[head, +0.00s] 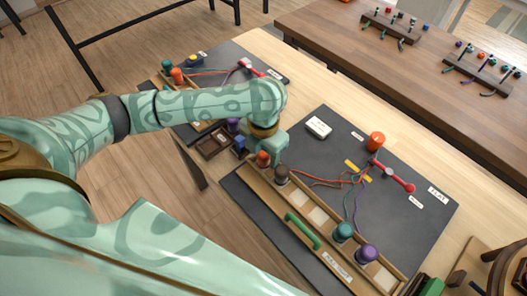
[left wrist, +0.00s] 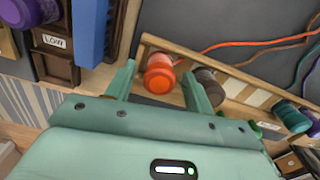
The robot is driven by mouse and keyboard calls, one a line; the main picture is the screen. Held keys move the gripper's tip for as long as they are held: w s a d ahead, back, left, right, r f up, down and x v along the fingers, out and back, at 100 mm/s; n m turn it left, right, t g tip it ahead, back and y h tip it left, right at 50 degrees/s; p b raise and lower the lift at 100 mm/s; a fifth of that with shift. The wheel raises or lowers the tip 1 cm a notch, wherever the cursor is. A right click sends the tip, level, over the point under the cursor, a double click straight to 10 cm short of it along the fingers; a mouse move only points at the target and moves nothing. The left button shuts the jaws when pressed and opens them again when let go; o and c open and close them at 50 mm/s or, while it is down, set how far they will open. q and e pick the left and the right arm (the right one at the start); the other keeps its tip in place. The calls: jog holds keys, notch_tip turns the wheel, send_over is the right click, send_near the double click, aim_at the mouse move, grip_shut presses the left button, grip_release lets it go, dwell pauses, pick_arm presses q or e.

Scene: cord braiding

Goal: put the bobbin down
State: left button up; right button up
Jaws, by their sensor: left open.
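My left gripper (head: 266,150) is over the far left end of the wooden bobbin rack (head: 305,242). Its jaws are open. In the left wrist view, an orange bobbin (left wrist: 160,76) lies between the two fingers, with a gap visible beside it. The same orange bobbin (head: 263,159) shows just below the gripper in the head view. A dark brown bobbin (head: 282,175) sits beside it, just outside the right finger in the wrist view. A teal bobbin (head: 343,232) and a purple bobbin (head: 366,254) sit farther along the rack. My right gripper is out of view.
Another orange bobbin (head: 376,141) stands on the dark mat (head: 325,126), near a red-ended tool (head: 393,175) with coloured cords. A small white box (head: 318,127) lies on the mat. A dark compartment box (head: 213,145) and blue block (left wrist: 88,30) are left of the gripper.

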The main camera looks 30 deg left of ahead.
pick_arm(q)
notch_tip(320, 180, up, 12)
jog(key=p, duration=0.5)
jog(key=shift+r+p, duration=0.2)
jog(key=shift+p, duration=0.15)
